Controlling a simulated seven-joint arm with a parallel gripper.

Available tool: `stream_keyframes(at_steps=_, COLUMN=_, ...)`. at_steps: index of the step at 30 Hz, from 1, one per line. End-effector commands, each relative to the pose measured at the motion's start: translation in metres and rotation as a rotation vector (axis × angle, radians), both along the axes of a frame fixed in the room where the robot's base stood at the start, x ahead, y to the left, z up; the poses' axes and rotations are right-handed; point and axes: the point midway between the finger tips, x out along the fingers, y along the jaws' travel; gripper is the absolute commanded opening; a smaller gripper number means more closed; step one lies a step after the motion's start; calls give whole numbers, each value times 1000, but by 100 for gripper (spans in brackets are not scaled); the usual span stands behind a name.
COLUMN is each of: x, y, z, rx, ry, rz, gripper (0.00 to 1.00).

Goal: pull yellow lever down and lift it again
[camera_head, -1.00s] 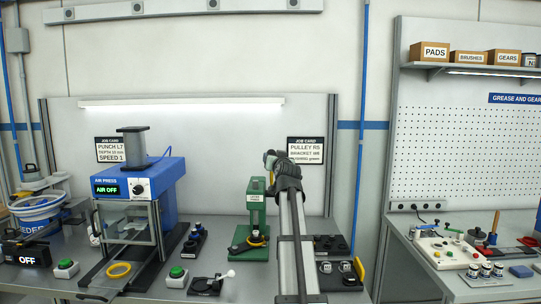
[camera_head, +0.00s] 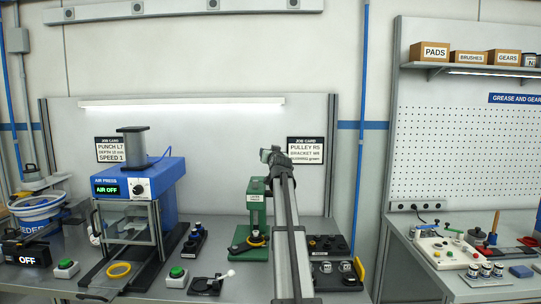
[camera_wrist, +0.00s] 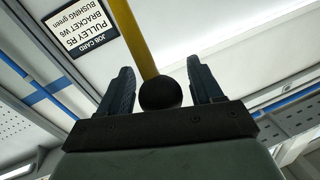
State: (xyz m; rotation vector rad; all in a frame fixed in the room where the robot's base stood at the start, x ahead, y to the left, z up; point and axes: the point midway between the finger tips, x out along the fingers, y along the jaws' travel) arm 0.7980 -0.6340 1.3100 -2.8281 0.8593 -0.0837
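The yellow lever (camera_wrist: 143,42) shows in the wrist view as a yellow rod ending in a black ball knob (camera_wrist: 160,93). The knob sits between the two dark fingers of my gripper (camera_wrist: 160,66), with a visible gap on each side. My gripper is open around the knob and not clamped on it. In the head view, my gripper (camera_head: 270,154) is up beside the top of the green press (camera_head: 256,216), in front of the back panel. My arm hides part of the press's right side, and the lever cannot be made out there.
A blue air press (camera_head: 160,185) stands left of the green press. A black tray with small parts (camera_head: 336,270) lies right of my arm. A job card (camera_head: 305,151) hangs behind my gripper; it also shows in the wrist view (camera_wrist: 81,27).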

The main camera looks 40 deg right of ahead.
Motion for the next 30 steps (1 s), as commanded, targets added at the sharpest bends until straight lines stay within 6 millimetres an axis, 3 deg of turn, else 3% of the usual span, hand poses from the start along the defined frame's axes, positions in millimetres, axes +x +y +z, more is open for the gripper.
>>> stream_keyframes(at_steps=2, x=0, y=0, z=0, rx=0, ry=0, rz=0, gripper=57)
stream_keyframes(at_steps=20, x=0, y=0, z=0, rx=1, ry=1, rz=0, gripper=0)
stream_keyframes(at_steps=30, x=-6, y=7, z=-6, rx=-24, ry=-23, rz=6, gripper=0)
